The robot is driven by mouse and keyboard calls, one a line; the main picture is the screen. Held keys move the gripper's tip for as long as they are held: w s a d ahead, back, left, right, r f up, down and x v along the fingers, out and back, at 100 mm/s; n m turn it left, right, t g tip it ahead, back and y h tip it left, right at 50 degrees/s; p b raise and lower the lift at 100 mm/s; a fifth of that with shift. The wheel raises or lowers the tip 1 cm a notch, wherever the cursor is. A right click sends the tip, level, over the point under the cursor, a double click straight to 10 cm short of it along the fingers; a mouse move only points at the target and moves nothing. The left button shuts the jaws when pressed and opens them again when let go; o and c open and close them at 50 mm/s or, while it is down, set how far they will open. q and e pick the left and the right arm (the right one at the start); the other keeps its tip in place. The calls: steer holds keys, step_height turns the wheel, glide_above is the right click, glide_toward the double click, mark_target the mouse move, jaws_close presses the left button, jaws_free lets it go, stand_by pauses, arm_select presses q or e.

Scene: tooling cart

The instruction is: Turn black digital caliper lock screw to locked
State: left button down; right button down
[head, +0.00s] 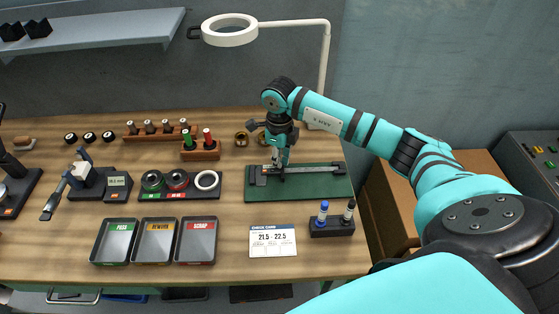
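The digital caliper (312,171) lies along the far part of a green mat (310,190) at the right of the bench. It looks silver with dark parts. My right gripper (279,167) points down over the left-middle part of the caliper, at or very near it. It covers the area around the slider, so the lock screw cannot be made out. Whether the fingers are open or shut is too small to tell. My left gripper is not clearly in view.
A check card (272,241) and a marker holder (332,227) lie in front of the mat. Three trays (155,241) stand front left. A stand with rings (180,185) and a wooden block with red and green pieces (201,151) are left of the mat. A ring lamp (229,37) hangs above.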

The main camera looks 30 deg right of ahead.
steer(key=m+b, duration=0.1)
steer(key=m, duration=0.2)
steer(key=shift+m, duration=0.3)
steer(key=m, duration=0.3)
steer(key=shift+m+b, duration=0.3)
steer(key=m, duration=0.5)
steer(key=shift+m, duration=0.3)
steer(key=c, duration=1.8)
jaws_free()
step_height(320, 180, up, 12)
